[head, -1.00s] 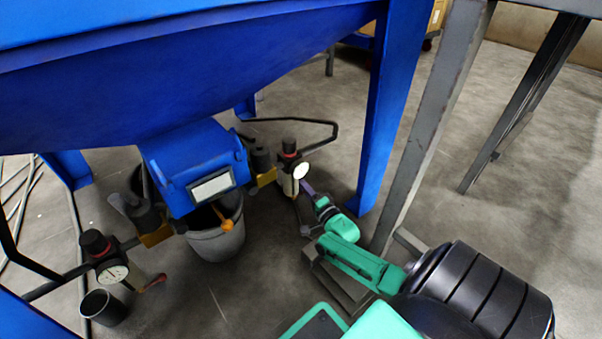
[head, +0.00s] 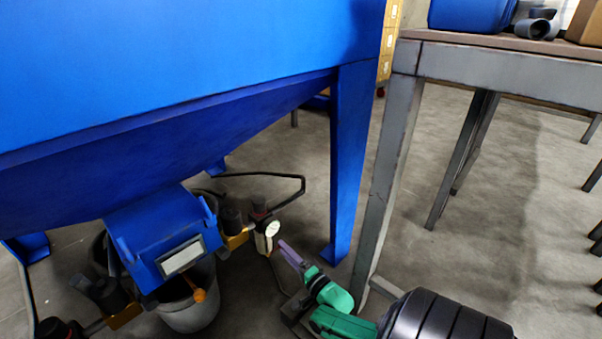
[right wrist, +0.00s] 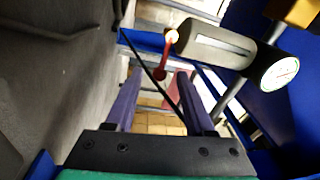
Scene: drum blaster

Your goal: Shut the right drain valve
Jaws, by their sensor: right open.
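The right filter unit, a pale cylinder with a round white gauge (head: 272,229), hangs under the blue hopper in the head view. In the right wrist view its grey cylinder (right wrist: 215,45) lies at upper right with the gauge (right wrist: 280,74) at its end. The right drain valve's red lever (right wrist: 164,58) hangs from the cylinder's near end. My right gripper (head: 284,247) is just below and right of the unit. Its purple fingers (right wrist: 158,75) are open, and the lever's tip appears between the fingertips; I cannot tell its depth. No contact is visible. My left gripper is out of view.
The blue hopper (head: 200,70) overhangs the area, with its leg (head: 350,165) right of my gripper. A grey bench leg (head: 388,180) stands by my arm. A grey bucket (head: 190,312) stands under the blue chute (head: 165,235).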

